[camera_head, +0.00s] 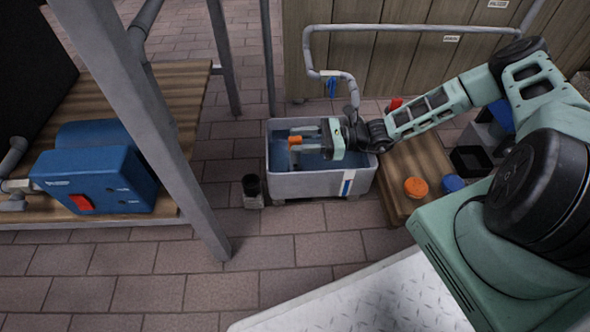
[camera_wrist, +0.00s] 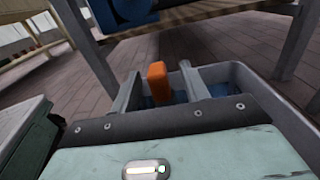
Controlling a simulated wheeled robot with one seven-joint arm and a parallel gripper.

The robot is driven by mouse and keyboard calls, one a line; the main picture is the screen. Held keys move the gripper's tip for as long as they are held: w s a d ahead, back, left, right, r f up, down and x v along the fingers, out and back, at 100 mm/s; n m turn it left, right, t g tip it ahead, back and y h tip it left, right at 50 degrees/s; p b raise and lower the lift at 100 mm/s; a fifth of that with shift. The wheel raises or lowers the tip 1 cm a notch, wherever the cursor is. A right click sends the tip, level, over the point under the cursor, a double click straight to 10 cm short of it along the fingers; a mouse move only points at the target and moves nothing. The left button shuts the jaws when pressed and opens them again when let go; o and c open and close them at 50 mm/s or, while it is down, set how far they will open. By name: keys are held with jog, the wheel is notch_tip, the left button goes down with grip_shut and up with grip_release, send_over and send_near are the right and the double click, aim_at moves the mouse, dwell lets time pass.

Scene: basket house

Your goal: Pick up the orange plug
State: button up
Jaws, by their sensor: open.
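The orange plug (camera_wrist: 158,84) shows in the wrist view as an upright orange block between my gripper's two fingers, with a gap on each side. In the head view the orange plug (camera_head: 295,141) is a small orange spot at the fingertips. My gripper (camera_head: 296,139) is open over the grey tub (camera_head: 325,186), which has a blue inside. In the wrist view my gripper (camera_wrist: 160,84) has its fingers apart on both sides of the plug. The plug's lower part is hidden behind the gripper body, so I cannot tell what it rests on.
A wooden pallet (camera_head: 418,165) with an orange round cap (camera_head: 416,187) and a blue round cap (camera_head: 452,183) is right of the tub. A blue machine (camera_head: 95,172) stands on a wooden bench at left. A grey pipe (camera_head: 345,28) runs behind the tub. Brick floor in front is clear.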

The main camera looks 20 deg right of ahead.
aim_at(290, 142)
jog(key=b+x, duration=0.2)
jog(key=x, duration=0.1)
jog(key=shift+a+f, duration=0.1)
jog(key=shift+f, duration=0.05)
jog(key=shift+a, duration=0.2)
grip_shut()
jog(key=shift+r, duration=0.3)
